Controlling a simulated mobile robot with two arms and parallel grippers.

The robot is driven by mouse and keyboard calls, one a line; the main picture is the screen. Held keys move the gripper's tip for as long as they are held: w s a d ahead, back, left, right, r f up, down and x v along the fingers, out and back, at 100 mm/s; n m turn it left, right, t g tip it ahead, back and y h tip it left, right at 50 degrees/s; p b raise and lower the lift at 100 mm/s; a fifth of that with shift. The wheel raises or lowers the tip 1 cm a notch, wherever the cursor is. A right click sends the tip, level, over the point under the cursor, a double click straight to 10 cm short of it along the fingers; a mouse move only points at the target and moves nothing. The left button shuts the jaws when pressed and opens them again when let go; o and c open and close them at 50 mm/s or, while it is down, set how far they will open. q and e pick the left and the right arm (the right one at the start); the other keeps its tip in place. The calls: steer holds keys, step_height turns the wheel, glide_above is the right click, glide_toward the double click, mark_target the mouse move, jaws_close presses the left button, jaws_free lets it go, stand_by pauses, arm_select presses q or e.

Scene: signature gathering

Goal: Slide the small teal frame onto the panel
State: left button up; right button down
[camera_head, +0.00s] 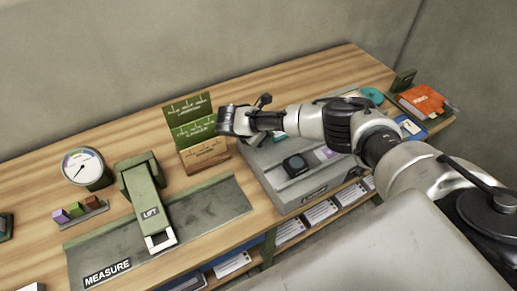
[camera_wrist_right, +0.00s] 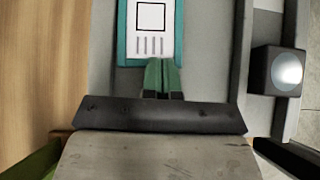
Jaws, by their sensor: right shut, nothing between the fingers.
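The small teal frame (camera_wrist_right: 123,35) lies flat on a light grey surface at the top of the right wrist view. It borders a white card with a black square outline and several short lines. My right gripper (camera_wrist_right: 162,78) is shut and empty. Its green fingertips are at the frame's near edge, seemingly touching it. In the head view my right gripper (camera_head: 236,121) is over the left end of the grey panel unit (camera_head: 307,189), its fingertips hidden. A bit of teal (camera_head: 279,135) shows just below the arm. My left gripper is out of view.
A black block with a round lens (camera_head: 295,163) stands on the grey unit. A green card rack (camera_head: 203,155) stands close left of the gripper. Further left are a green lift arm (camera_head: 147,200) on a grey mat and a round gauge (camera_head: 83,168). An orange book (camera_head: 425,100) lies far right.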

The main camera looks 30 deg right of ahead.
steer(key=d, duration=0.1)
steer(key=d+p, duration=0.1)
steer(key=shift+s+d+r, duration=0.15)
steer(key=shift+d+r, duration=0.05)
steer(key=shift+d, duration=0.2)
steer(key=d, duration=0.8)
steer(key=shift+w+d+f+p, duration=0.25)
steer(key=shift+w+p, duration=0.1)
steer(key=shift+p, duration=0.05)
steer(key=shift+d, duration=0.15)
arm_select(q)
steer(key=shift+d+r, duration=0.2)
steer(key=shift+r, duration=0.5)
